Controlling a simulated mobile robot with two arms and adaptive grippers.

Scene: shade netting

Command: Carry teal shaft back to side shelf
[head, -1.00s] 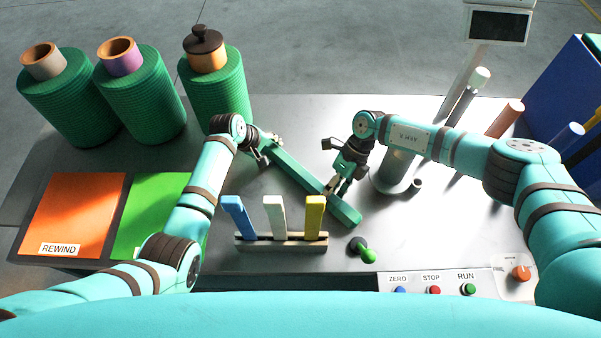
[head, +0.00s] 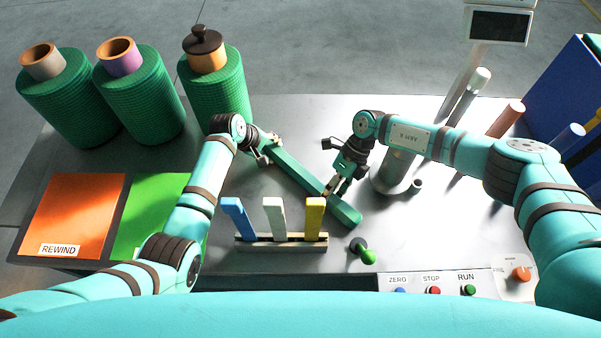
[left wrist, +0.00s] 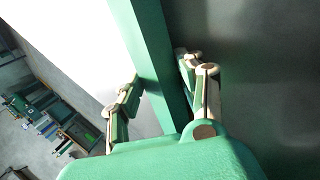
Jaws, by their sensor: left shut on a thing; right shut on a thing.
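The teal shaft (head: 298,172) is a long square bar that lies slantwise over the middle of the grey table, from upper left to lower right. My left gripper (head: 262,150) is shut on its upper-left end. In the left wrist view the shaft (left wrist: 155,60) runs between the two fingers of the left gripper (left wrist: 160,97). My right gripper (head: 331,187) is shut on the shaft nearer its lower-right end, which sticks out past the fingers. I cannot tell whether the shaft touches the table. I cannot make out which thing is the side shelf.
A rack (head: 282,243) with blue, white and yellow upright pieces stands just in front of the shaft. A green-knobbed lever (head: 368,256) is near its lower-right end. Green rolls (head: 145,95) stand at the back left. A blue panel (head: 560,85) and several upright tubes are at the right.

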